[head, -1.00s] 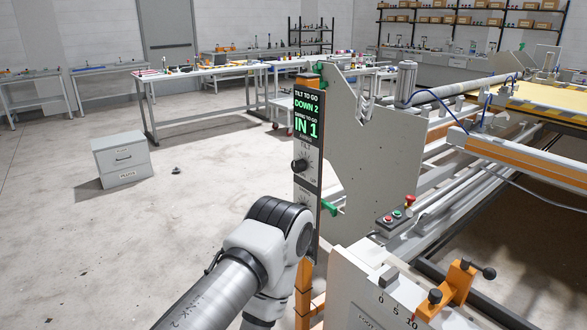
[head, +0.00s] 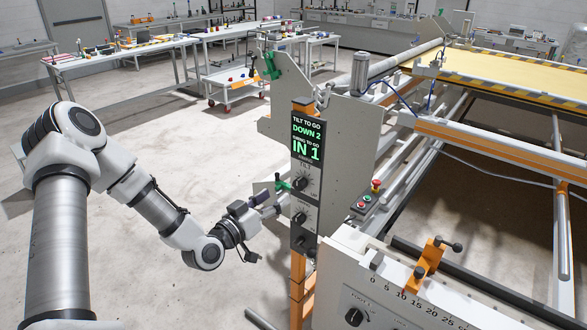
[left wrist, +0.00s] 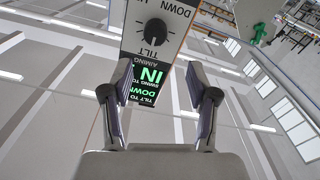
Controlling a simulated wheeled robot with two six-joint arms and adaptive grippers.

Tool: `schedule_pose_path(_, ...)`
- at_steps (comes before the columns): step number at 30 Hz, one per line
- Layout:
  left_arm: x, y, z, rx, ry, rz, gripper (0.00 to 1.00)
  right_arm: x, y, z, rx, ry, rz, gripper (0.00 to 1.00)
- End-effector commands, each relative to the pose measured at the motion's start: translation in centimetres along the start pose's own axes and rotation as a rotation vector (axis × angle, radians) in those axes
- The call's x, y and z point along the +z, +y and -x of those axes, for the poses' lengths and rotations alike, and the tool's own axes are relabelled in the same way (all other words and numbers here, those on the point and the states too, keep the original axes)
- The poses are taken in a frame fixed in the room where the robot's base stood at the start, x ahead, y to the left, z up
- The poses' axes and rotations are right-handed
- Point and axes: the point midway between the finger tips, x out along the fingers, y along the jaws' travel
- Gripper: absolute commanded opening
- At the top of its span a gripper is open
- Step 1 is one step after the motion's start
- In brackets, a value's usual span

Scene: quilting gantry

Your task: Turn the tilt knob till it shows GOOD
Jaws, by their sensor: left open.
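The tilt knob (head: 301,183) is a black round knob just below the dark display (head: 307,137) on the upright control panel. The display reads TILT TO GO DOWN 2 and, below, IN 1 in green. My left gripper (head: 268,198) is open, left of the panel and apart from the knob. In the left wrist view the tilt knob (left wrist: 156,31), labelled TILT, shows upside down beyond the open, empty fingers of my left gripper (left wrist: 157,75), roughly centred between them. My right gripper is not in view.
Two more knobs (head: 300,218) (head: 305,243) sit lower on the panel. A green handle (head: 284,186) is close to the left fingers. An orange clamp (head: 430,262) and a push-button box (head: 365,205) are to the right.

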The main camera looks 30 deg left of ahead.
Motion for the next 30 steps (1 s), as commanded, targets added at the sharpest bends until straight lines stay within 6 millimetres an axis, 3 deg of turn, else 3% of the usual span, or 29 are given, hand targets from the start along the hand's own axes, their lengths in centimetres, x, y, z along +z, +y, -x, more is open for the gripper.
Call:
schedule_pose_path(6, 0.5, 0.1, -2.7, 0.005, -0.006, -0.009, 0.59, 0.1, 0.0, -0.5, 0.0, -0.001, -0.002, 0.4)
schedule_pose_path(13, 0.4, 0.1, -6.7, 0.002, -0.008, -0.007, 0.59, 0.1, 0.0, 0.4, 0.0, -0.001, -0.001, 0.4)
schedule_pose_path(23, 0.5, 0.0, -7.6, 0.001, -0.007, -0.001, 0.59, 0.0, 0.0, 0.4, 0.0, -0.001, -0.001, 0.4)
schedule_pose_path(28, 0.5, 0.0, -7.6, 0.001, -0.007, -0.002, 0.03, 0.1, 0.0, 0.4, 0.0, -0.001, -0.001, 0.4)
schedule_pose_path(30, 0.5, 0.0, -7.6, 0.0, -0.007, -0.002, 0.0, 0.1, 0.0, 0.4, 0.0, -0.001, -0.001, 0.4)
